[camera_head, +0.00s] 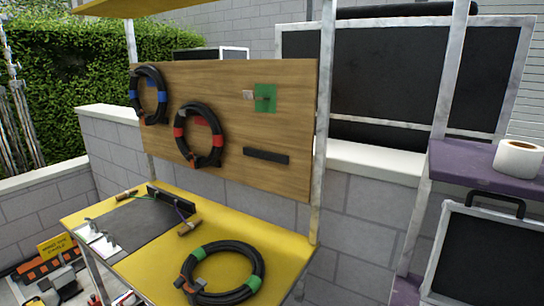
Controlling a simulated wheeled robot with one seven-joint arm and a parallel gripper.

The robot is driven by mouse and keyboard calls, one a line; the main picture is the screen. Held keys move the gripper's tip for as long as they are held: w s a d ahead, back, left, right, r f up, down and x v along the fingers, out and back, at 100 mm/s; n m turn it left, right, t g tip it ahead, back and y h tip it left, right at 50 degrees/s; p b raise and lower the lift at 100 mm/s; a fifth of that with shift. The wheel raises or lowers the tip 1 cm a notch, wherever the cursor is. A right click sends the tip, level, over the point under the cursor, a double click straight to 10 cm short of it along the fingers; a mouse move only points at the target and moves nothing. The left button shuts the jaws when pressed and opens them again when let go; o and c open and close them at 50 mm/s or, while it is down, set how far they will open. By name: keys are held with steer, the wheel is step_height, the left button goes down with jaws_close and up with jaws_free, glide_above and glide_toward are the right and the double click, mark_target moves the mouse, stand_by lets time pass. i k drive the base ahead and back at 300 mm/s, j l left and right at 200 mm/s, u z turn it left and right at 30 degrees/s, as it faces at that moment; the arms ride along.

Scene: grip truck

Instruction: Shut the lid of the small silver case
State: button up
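No case with a clearly raised lid shows in the head view, and I cannot tell which case is the small silver one. A black case with silver edges and a top handle (489,262) stands upright at the lower right, partly cut off by the frame. A smaller silver-edged dark case (234,53) shows behind the wooden board, mostly hidden. A large silver-edged black case (400,75) stands behind the metal posts. My gripper is not in view.
The yellow table (150,272) carries a dark panel (135,222) with metal clamps and a coiled cable (262,262). A wooden board (240,90) holds two more coils. A white roll (518,158) sits on the purple shelf (465,160). Metal posts (326,120) stand between.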

mark_target(479, 257)
steer(key=i+l+z, duration=0.1)
steer(key=l+z, duration=0.25)
steer(key=z, duration=0.15)
steer(key=i+l+z, duration=0.1)
steer(key=l+z, duration=0.25)
steer(key=z, duration=0.15)
